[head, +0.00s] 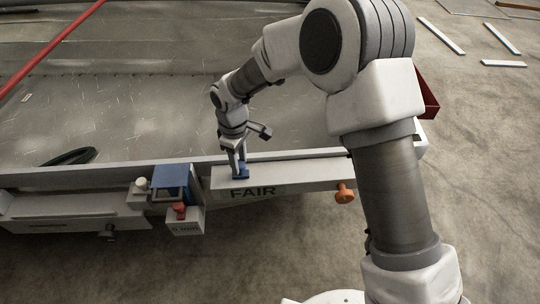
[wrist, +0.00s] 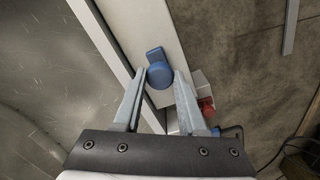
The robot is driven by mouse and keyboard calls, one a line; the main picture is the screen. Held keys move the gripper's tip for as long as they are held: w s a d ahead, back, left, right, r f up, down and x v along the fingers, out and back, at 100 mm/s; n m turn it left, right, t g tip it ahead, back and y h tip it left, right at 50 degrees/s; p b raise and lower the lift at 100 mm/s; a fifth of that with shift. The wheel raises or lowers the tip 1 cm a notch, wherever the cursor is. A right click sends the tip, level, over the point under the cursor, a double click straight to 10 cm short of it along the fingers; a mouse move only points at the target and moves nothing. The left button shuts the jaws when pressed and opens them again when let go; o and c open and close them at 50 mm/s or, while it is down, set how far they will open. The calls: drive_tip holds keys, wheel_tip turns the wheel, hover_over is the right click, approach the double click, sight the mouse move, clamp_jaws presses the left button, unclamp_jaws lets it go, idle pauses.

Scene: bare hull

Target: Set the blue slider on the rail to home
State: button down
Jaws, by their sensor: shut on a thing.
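The blue slider (head: 241,173) sits on the white rail (head: 300,176), above the dark word FAIR on its front face. My gripper (head: 238,164) reaches down over it from above. In the wrist view, the slider shows as a round blue knob (wrist: 160,75) with a small blue tab behind it. The knob is between the two grey fingertips (wrist: 159,80), and my gripper is shut on it. No mark reading home is legible in either view.
Left of the rail are a blue housing (head: 172,176), a white knob (head: 141,184) and a red knob (head: 180,208) above a white box (head: 184,226). An orange knob (head: 345,193) is on the right. A black hose (head: 68,157) lies behind. The rail right of the slider looks clear.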

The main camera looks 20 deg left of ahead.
sight(222, 177)
drive_tip(key=shift+s+a, duration=0.35)
drive_tip(key=shift+a, duration=0.5)
drive_tip(key=shift+s+a, duration=0.4)
drive_tip(key=shift+a, duration=0.4)
drive_tip(key=shift+s+a, duration=0.35)
drive_tip(key=shift+a, duration=0.5)
drive_tip(key=shift+c, duration=2.3)
unclamp_jaws()
drive_tip(key=shift+w+r+p, duration=0.1)
drive_tip(key=shift+r+p, duration=0.2)
drive_tip(key=shift+r, duration=0.05)
wheel_tip(222, 177, up, 17)
drive_tip(key=p, duration=0.4)
drive_tip(key=shift+p, duration=0.3)
drive_tip(key=shift+f, duration=0.1)
